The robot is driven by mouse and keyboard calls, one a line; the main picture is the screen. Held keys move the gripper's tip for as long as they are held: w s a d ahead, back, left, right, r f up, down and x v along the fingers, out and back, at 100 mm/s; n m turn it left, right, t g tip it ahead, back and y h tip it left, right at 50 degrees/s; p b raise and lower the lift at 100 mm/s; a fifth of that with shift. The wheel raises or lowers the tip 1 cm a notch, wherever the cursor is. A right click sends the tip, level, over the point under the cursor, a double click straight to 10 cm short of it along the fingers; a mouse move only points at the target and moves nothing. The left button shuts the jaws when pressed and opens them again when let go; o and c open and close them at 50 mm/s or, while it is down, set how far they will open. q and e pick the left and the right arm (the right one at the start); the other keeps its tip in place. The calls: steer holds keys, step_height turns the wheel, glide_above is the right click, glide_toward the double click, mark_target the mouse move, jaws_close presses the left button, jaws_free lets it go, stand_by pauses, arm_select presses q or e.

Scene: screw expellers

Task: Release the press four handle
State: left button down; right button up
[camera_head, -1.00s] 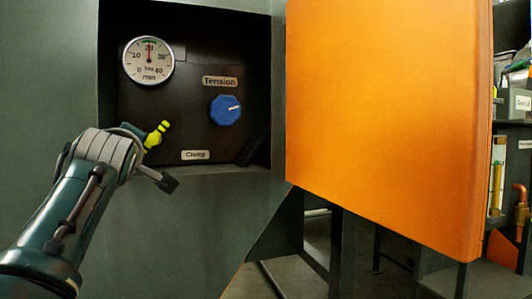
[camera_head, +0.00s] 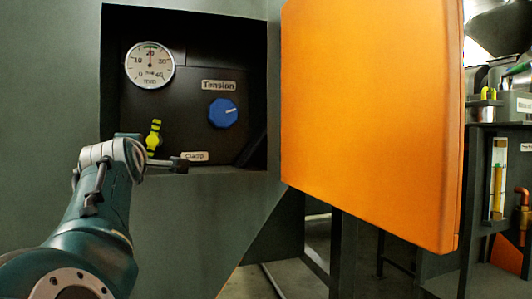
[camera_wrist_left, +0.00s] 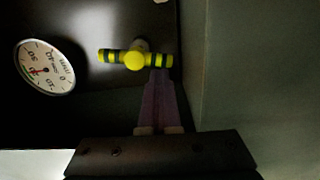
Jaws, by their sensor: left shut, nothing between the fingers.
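The yellow-and-black striped clamp handle (camera_head: 154,136) stands nearly upright low in the dark recess, left of the "Clamp" label (camera_head: 195,156). In the left wrist view the handle (camera_wrist_left: 135,58) is a crossbar on a round yellow hub. My left gripper (camera_wrist_left: 160,74) is shut and empty. Its fingertips are right at one end of the crossbar; I cannot tell whether they touch it. My right gripper is not in view.
A round dial gauge (camera_head: 149,65) is above the handle. A blue tension knob (camera_head: 222,113) is to its right, under the "Tension" label (camera_head: 218,86). A large orange door (camera_head: 370,110) stands open right of the recess. The recess edges are close to my left wrist.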

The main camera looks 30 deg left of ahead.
arm_select(q)
steer(key=shift+w+d+f+n, duration=0.1)
steer(key=shift+w+d+n, duration=0.05)
steer(key=shift+n, duration=0.25)
stand_by(0.7)
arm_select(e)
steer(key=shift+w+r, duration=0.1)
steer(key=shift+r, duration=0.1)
